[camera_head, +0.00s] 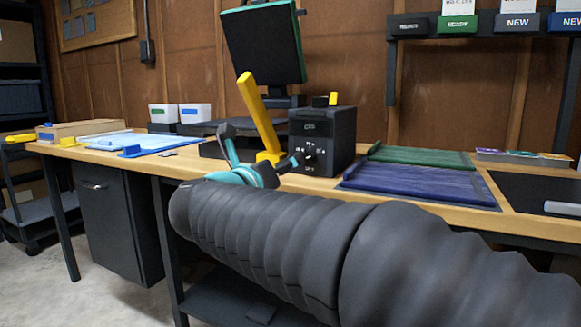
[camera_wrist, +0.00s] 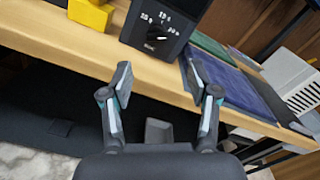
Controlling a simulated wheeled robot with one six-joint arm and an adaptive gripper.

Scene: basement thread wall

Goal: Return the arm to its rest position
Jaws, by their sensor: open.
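My gripper (camera_head: 262,160) is at the front edge of the wooden bench in the head view, beyond my dark ribbed arm that crosses the foreground from the right. In the wrist view my gripper (camera_wrist: 160,82) has its two fingers spread wide with nothing between them. The fingertips show against the bench's front edge, below a black box with a dial (camera_wrist: 157,25). In the head view this box (camera_head: 322,140) stands just right of the gripper. A yellow upright lever (camera_head: 260,118) rises behind the gripper. My arm hides part of the bench front.
Blue (camera_head: 420,184) and green (camera_head: 420,156) trays lie right of the box. A monitor (camera_head: 263,42) stands behind. Blue and white flat items (camera_head: 130,143) lie on the left of the bench (camera_head: 230,172). A dark cabinet (camera_head: 115,220) stands underneath. Floor at lower left is clear.

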